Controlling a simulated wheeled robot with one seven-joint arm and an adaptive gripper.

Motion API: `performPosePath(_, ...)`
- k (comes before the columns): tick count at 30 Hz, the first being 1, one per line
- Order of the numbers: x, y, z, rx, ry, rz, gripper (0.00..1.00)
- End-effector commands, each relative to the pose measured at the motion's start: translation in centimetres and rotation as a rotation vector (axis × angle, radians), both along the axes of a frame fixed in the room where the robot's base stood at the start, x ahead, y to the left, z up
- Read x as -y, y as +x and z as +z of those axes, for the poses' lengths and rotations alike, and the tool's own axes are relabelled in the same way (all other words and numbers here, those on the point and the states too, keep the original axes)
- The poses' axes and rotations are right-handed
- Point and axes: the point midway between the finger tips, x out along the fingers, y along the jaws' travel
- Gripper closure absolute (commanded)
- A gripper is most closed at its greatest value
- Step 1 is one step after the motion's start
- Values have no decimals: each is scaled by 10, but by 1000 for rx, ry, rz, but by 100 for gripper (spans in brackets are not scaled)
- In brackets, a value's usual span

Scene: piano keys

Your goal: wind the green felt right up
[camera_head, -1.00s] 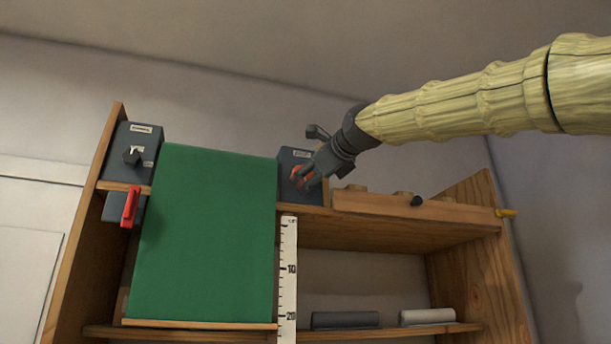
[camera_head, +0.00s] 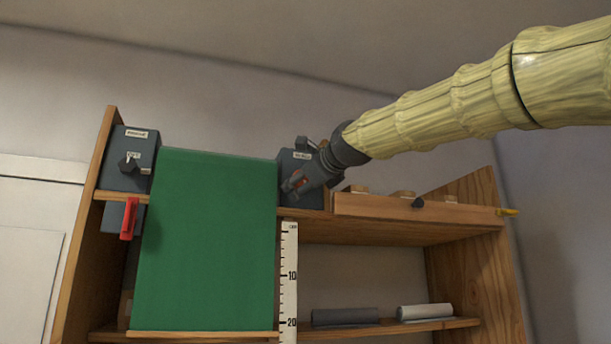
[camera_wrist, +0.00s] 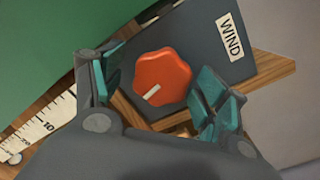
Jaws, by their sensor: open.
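The green felt (camera_head: 205,240) hangs unrolled from the top of the wooden shelf, with a wooden bar (camera_head: 200,334) along its lower edge. It also fills the upper left of the wrist view (camera_wrist: 50,40). A dark box labelled WIND (camera_wrist: 205,50) stands at the felt's right side. Its red-orange lobed knob (camera_wrist: 162,77) has a pale pointer mark aimed down-left. My gripper (camera_wrist: 158,92) is open, with one finger on each side of the knob. I cannot tell whether the fingers touch it. In the head view my gripper (camera_head: 298,184) covers most of the knob.
A white scale (camera_head: 289,275) hangs beside the felt's right edge. At left are a dark box with a black switch (camera_head: 130,164) and a red lever (camera_head: 128,218). A wooden rail (camera_head: 415,208) lies right of the box; two rollers (camera_head: 345,316) rest on the lower shelf.

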Motion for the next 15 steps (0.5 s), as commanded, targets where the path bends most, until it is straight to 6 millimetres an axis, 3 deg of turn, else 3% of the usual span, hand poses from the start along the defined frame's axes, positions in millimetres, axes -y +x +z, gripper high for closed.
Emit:
performPosePath(10,0,0,1,2,1,-1,26)
performPosePath(15,0,0,0,1,1,-2,55)
